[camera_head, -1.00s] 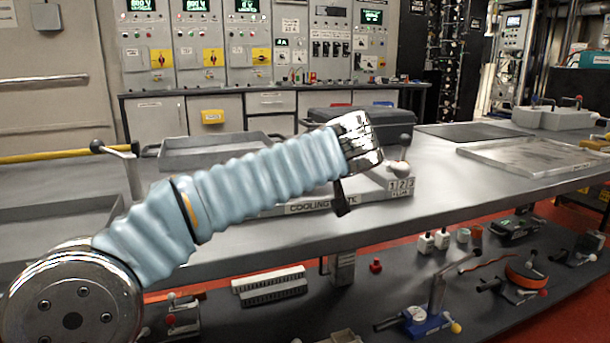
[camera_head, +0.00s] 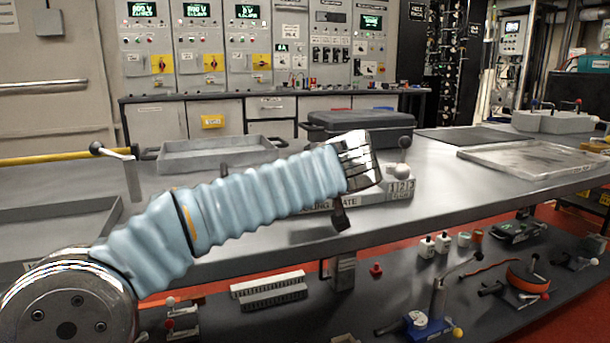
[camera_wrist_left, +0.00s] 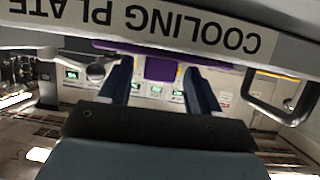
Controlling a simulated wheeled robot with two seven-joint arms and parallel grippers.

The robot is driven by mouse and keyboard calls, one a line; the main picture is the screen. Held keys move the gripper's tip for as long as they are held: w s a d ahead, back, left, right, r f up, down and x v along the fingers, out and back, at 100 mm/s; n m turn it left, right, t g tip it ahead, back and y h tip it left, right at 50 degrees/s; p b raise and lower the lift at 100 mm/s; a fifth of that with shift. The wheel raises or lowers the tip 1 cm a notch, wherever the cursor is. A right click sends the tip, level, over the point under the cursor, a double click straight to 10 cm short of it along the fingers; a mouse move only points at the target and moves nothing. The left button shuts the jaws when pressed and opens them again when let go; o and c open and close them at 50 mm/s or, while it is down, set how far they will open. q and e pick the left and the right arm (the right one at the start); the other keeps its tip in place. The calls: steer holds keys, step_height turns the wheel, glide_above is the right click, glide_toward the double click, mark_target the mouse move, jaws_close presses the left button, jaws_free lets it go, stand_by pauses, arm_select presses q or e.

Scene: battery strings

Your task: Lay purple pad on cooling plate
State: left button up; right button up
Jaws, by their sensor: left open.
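The cooling plate (camera_head: 372,202) is a low grey block with a white label, on the middle bench; my left arm covers part of it. In the left wrist view its label (camera_wrist_left: 150,27) appears upside down across the top. The purple pad (camera_wrist_left: 159,68) shows there as a thin strip along the plate's edge with a purple tab between my fingers. The pad appears to lie on the plate, but its full contact is hidden. My left gripper (camera_wrist_left: 159,85) is open around the tab, with a finger on each side. The head view does not show the pad.
A flat clear-topped tray (camera_head: 530,160) lies at right. The lower shelf holds tools. The bench front right of the plate is clear.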

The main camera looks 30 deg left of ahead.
arm_select(q)
steer(key=shift+r, duration=0.25)
steer(key=v, duration=1.2)
steer(key=shift+p, duration=0.4)
steer(key=shift+s+a, duration=0.1)
